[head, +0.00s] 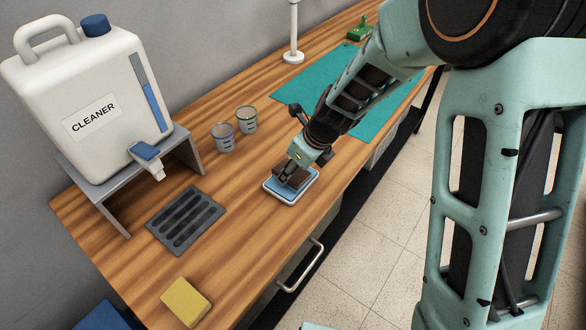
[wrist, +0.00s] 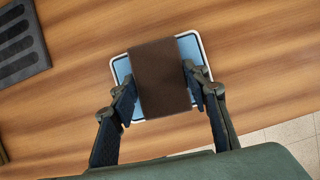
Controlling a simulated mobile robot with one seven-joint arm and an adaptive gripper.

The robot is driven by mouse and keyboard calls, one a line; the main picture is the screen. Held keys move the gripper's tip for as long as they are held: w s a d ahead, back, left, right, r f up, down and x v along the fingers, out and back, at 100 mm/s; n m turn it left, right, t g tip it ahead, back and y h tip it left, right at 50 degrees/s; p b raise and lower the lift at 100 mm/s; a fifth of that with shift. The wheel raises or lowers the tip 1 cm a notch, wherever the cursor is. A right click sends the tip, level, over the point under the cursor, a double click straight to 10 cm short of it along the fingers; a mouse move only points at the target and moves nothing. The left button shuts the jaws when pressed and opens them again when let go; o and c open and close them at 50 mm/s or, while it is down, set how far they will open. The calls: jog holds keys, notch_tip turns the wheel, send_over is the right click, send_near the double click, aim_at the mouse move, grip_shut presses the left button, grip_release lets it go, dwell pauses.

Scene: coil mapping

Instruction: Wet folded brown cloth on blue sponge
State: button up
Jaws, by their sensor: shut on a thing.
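The folded brown cloth (wrist: 160,76) is a dark block between the two fingers of my gripper (wrist: 158,88) in the wrist view. My gripper is shut on it. The blue sponge (wrist: 124,72) lies below the cloth in a white-rimmed tray (wrist: 138,119). The cloth covers the sponge's middle, and blue shows on both sides. In the head view my gripper (head: 292,178) points down at the tray, with the cloth (head: 288,172) over the sponge (head: 304,188). I cannot tell whether the cloth touches the sponge.
A white cleaner jug (head: 82,95) stands on a grey stand (head: 190,155) at the left, above a dark slotted drain mat (head: 186,219). Two small jars (head: 223,138) stand behind the tray. A yellow sponge (head: 187,302) lies at the near edge. A teal mat (head: 300,82) lies farther back.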

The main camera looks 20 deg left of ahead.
dwell(0.4)
notch_tip(320, 180, up, 7)
jog(key=p, duration=0.7)
jog(key=shift+d, duration=0.1)
dwell(0.7)
